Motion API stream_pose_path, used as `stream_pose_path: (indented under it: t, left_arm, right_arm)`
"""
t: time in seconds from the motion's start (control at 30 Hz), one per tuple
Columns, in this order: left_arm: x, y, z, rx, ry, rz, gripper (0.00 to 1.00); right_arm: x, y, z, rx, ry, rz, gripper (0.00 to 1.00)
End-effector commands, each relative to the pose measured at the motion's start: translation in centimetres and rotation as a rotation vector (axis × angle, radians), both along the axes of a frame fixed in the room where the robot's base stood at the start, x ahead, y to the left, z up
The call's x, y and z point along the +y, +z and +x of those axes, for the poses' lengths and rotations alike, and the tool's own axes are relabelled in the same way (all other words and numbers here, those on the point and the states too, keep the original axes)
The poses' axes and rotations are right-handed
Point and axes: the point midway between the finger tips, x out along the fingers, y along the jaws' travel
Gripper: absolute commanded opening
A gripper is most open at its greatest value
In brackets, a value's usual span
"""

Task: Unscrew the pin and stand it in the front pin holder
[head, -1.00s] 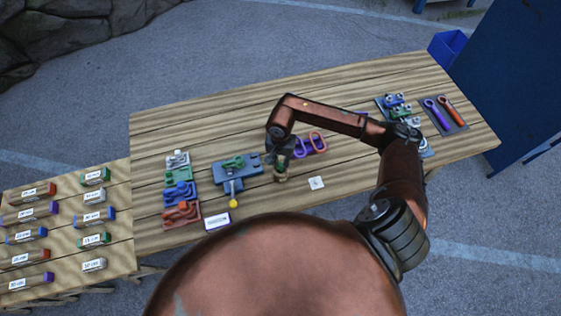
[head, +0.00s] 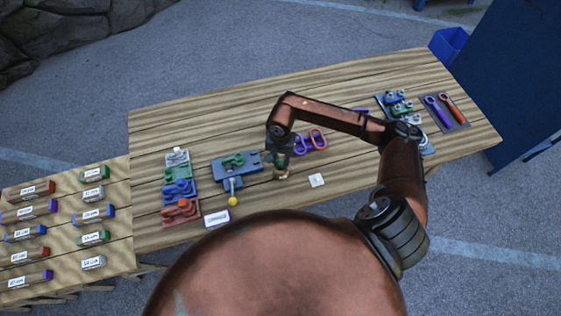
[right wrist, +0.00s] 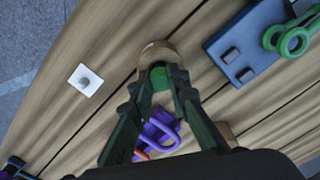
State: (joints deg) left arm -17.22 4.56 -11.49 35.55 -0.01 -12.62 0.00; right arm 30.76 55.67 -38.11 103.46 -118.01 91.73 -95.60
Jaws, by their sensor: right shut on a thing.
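My right gripper (head: 281,166) points down at the middle of the table, near its front edge. In the right wrist view its two dark fingers (right wrist: 159,84) are shut on a green round piece (right wrist: 158,73), which I take to be the pin. A tan round part (right wrist: 157,50) shows just beyond the fingertips; I cannot tell whether the green piece is still joined to it. A white square plate (head: 316,180) lies to the right of the gripper, apart from it. In the right wrist view the plate (right wrist: 85,80) has a short grey peg in its middle. My left gripper is out of view.
A blue fixture (head: 221,170) with a green clamp and a yellow-knobbed handle stands left of the gripper. Purple and orange ring-handled tools (head: 310,142) lie close behind and right. Coloured clamps (head: 180,188) stand further left. Bare wood surrounds the white plate.

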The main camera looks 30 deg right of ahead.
Motion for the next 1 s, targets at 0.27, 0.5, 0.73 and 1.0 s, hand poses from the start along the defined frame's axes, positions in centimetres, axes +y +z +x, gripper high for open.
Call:
stream_pose_path:
  t: [0.27, 0.5, 0.73, 1.0]
  left_arm:
    - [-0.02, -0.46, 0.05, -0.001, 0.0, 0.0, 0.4]
    - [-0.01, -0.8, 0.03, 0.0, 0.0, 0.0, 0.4]
    - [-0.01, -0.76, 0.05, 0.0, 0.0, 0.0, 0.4]
    - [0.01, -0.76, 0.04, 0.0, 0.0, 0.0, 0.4]
  right_arm:
    - [-0.01, -0.39, 0.01, 0.0, 0.0, 0.0, 0.0]
    - [-0.01, -0.69, -0.01, 0.0, 0.0, 0.0, 0.0]
    - [-0.01, -0.65, -0.01, 0.0, 0.0, 0.0, 0.28]
    - [-0.02, -0.65, -0.01, 0.0, 0.0, 0.0, 0.36]
